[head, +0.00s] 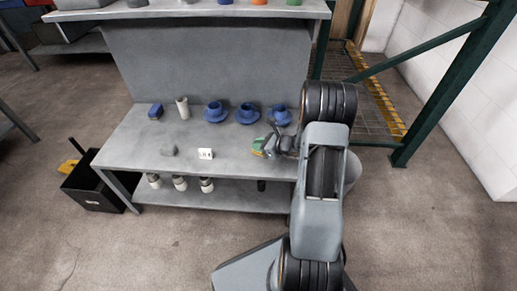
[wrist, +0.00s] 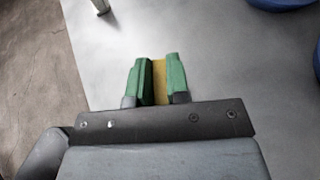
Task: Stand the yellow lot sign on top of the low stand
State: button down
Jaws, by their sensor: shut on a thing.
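My gripper (wrist: 159,82) is shut on the yellow lot sign (wrist: 159,72), which shows as a narrow yellow strip between the two green fingers in the wrist view. In the head view my gripper (head: 264,147) is over the right part of the grey workbench, and the sign is mostly hidden by the fingers. I cannot tell whether the sign touches the bench top. No low stand is clear to me; a small grey object (head: 168,150) lies on the bench at left and is too small to identify.
A white card with dark marks (head: 205,153) stands near the bench's (head: 130,151) front edge. Behind are a blue block (head: 156,111), a beige cylinder (head: 182,107) and blue cup-like pieces (head: 248,114). Pale jars (head: 180,183) stand on the lower shelf. The bench's middle is clear.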

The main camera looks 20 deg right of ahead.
jog(key=shift+f, duration=0.35)
